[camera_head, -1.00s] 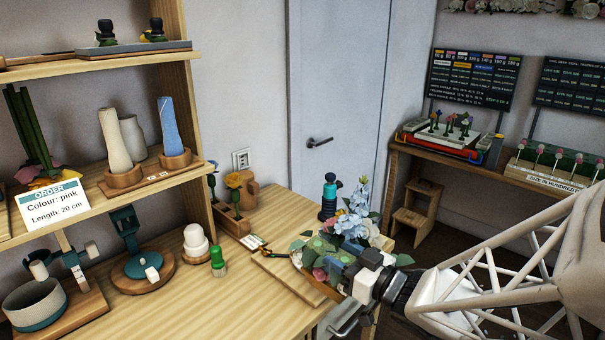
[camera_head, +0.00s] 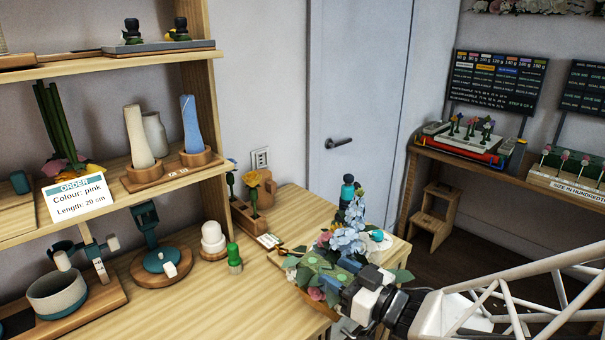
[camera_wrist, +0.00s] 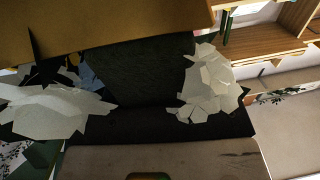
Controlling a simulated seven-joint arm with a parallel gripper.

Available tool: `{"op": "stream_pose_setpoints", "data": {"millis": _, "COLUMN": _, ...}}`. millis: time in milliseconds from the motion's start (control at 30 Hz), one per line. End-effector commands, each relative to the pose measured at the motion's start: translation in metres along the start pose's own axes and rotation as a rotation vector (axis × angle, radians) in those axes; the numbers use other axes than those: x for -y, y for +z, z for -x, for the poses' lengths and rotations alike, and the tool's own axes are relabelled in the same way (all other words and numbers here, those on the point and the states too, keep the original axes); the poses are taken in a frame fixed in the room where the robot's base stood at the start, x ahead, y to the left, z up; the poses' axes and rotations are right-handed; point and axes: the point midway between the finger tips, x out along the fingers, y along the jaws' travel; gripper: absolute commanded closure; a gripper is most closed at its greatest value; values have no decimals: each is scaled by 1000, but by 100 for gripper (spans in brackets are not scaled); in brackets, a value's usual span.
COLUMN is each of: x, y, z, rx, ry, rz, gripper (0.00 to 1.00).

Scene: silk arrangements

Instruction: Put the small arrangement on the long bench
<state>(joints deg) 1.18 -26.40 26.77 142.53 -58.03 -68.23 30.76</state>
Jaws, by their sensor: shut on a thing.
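The small arrangement (camera_head: 347,241) has pale blue and pink flowers and green leaves around a green middle. It shows at the near right corner of the wooden bench top (camera_head: 215,300) in the head view. My gripper (camera_head: 362,298) is shut on its near side; the fingertips are largely hidden by the leaves and the gripper body. I cannot tell whether the arrangement touches the bench or hangs above it. In the wrist view, pale petals (camera_wrist: 212,85) and a dark block (camera_wrist: 140,75) fill the middle, very close.
A green-capped bottle (camera_head: 234,258), a white domed piece (camera_head: 213,238) and a dark spray bottle (camera_head: 347,188) stand on the bench. A shelf unit (camera_head: 150,185) rises at the left. A second table (camera_head: 470,158) and a step stool (camera_head: 436,210) stand at the right. The bench's front middle is clear.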

Motion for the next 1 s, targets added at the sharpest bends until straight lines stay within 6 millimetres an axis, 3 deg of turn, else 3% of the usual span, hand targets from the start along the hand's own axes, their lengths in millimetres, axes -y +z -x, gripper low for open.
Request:
{"op": "stream_pose_setpoints", "data": {"millis": 600, "x": 120, "y": 19, "z": 2, "rx": -1, "ry": -228, "rz": 1, "gripper": 100}}
{"op": "stream_pose_setpoints", "data": {"millis": 800, "x": 142, "y": 24, "z": 6, "rx": -1, "ry": -273, "rz": 1, "gripper": 100}}
{"op": "stream_pose_setpoints", "data": {"millis": 1000, "x": 151, "y": 26, "z": 8, "rx": 0, "ry": -291, "rz": 0, "gripper": 100}}
